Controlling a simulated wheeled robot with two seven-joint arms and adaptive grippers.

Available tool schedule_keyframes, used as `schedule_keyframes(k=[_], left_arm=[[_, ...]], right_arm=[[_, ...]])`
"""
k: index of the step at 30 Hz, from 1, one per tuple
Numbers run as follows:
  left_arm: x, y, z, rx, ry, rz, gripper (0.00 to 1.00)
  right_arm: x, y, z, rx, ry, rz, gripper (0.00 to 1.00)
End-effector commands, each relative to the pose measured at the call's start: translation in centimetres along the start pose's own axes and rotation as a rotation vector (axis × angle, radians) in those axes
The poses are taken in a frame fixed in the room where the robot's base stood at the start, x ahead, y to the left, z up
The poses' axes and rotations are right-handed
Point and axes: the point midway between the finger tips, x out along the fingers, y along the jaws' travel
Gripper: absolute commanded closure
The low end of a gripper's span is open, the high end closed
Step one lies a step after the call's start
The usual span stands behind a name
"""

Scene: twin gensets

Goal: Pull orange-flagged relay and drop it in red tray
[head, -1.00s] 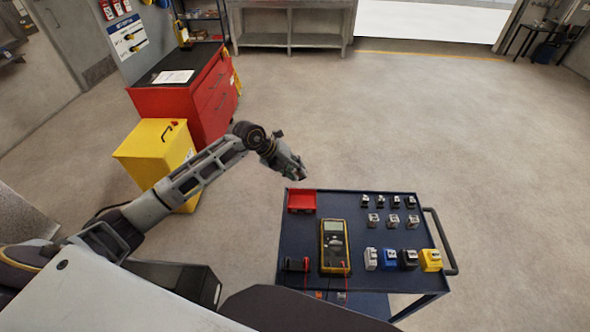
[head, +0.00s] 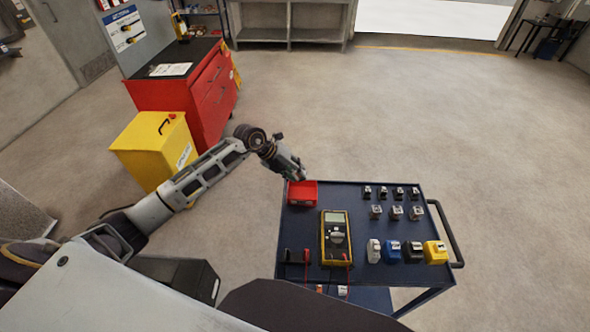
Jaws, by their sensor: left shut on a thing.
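The red tray (head: 302,200) sits at the far left corner of the blue cart's top. My left gripper (head: 299,176) is just above and behind the tray's far edge, pointing down and to the right. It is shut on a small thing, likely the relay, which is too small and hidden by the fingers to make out. No orange flag can be told. Whether the fingers touch the tray cannot be told. My right gripper is out of view.
The blue cart (head: 350,196) carries a yellow multimeter (head: 336,238), several small relays or sockets (head: 397,212), and a row with a yellow block (head: 435,252). A yellow box (head: 150,150) and red cabinet (head: 185,95) stand left. Open floor lies beyond the cart.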

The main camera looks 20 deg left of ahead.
Motion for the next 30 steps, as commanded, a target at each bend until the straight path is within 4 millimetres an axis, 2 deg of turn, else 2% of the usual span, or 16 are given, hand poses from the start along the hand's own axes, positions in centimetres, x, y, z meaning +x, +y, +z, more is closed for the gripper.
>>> schedule_keyframes(k=[12, 28, 29, 30], left_arm=[[2.4, 1.7, -0.5, 0.001, -0.001, 0.0, 0.97], [2.8, 2.0, -0.5, 0.001, -0.001, 0.0, 0.97], [2.8, 2.0, -0.5, 0.001, -0.001, 0.0, 0.68], [2.8, 2.0, -0.5, 0.001, -0.001, 0.0, 0.63]], right_arm=[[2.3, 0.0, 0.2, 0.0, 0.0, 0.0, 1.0], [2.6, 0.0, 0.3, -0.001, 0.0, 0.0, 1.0], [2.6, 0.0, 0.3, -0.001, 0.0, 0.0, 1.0], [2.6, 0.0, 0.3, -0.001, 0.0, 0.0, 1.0]])
